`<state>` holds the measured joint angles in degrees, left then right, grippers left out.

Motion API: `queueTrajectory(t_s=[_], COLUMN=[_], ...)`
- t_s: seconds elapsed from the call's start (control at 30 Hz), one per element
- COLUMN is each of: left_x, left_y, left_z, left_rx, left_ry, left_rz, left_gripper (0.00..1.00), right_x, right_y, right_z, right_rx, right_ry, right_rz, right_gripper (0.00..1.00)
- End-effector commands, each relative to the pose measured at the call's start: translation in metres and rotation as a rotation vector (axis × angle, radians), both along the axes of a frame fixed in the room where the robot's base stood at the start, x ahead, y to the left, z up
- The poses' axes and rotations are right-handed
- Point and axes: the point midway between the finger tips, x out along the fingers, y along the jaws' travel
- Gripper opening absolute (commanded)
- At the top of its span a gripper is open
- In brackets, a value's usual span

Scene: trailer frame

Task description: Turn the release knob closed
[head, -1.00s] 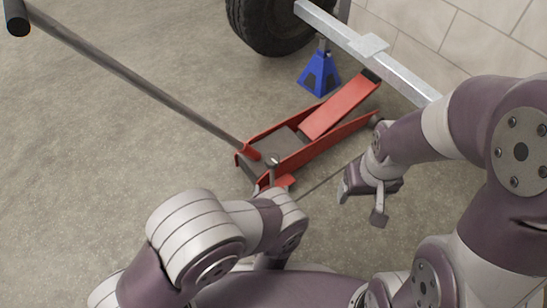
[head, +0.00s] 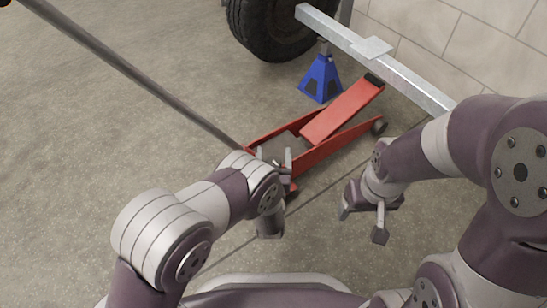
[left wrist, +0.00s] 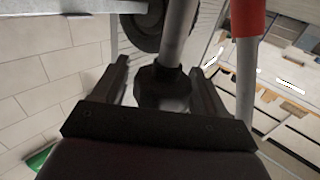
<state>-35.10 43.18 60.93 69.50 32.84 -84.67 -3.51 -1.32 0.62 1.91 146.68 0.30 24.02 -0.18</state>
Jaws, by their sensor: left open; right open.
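The red floor jack (head: 335,118) lies on the floor at centre in the head view, its long grey handle (head: 140,78) reaching to the upper left. My left gripper (head: 277,160) is at the jack's near end, open. In the left wrist view a dark knob (left wrist: 163,88) on a grey stem (left wrist: 178,32) sits between the two open fingers (left wrist: 160,66), with a gap visible at each side. In the head view the knob is mostly hidden by my gripper. My right gripper (head: 363,222) is open and empty, to the right of the jack above the floor.
A blue jack stand (head: 320,80) stands behind the jack under the silver trailer beam (head: 385,65). A black tyre (head: 265,30) is at the back. A tiled wall (head: 480,40) closes the right rear. The floor at left is clear.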

Motion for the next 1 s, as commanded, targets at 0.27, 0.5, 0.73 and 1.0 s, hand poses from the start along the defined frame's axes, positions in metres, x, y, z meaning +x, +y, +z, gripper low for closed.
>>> queueTrajectory(t_s=[0.27,0.5,0.73,1.0], left_x=[0.000,0.000,-0.001,-0.001], left_y=[0.000,0.000,-0.002,-0.002], left_z=[0.000,0.003,0.000,0.000], left_rx=[0.000,0.002,-0.002,-0.001], left_ry=[0.000,0.001,0.000,0.000], left_rz=[0.000,-0.086,-0.131,-0.131], left_gripper=[0.21,0.21,0.21,0.73], right_x=[0.000,0.000,0.000,0.000], right_y=[0.000,0.000,0.000,0.000], right_z=[0.000,0.012,0.012,0.012], right_rx=[0.000,0.000,0.000,0.000], right_ry=[0.000,0.000,0.000,0.000], right_rz=[0.000,0.000,0.000,0.000], right_gripper=[0.73,0.73,0.73,0.73])
